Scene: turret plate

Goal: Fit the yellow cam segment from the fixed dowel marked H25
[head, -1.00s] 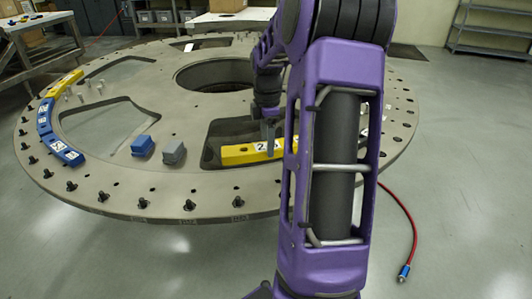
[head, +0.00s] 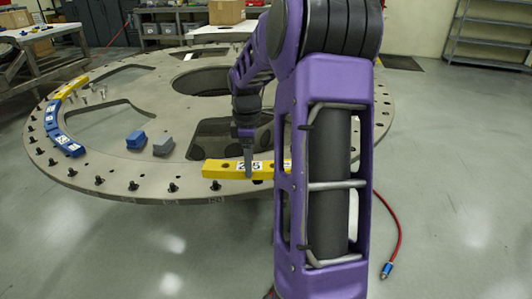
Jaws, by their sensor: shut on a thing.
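The yellow cam segment (head: 220,169) is a long bar with dark holes and a white label that seems to read 25. My gripper (head: 248,172) points down and is shut on it near the label. The segment lies across the near rim of the large round turret plate (head: 130,186). I cannot tell whether it touches the plate. Its right end is hidden behind my arm. Dark dowels or bolts stand along the rim, such as one at the front (head: 173,187). Markings on the rim are too small to read surely, so I cannot pick out H25.
Blue segments (head: 62,140) and another yellow one (head: 72,86) sit along the plate's left rim. A blue block (head: 136,139) and a grey block (head: 163,145) lie on the plate. A red hose (head: 399,232) lies on the floor at right.

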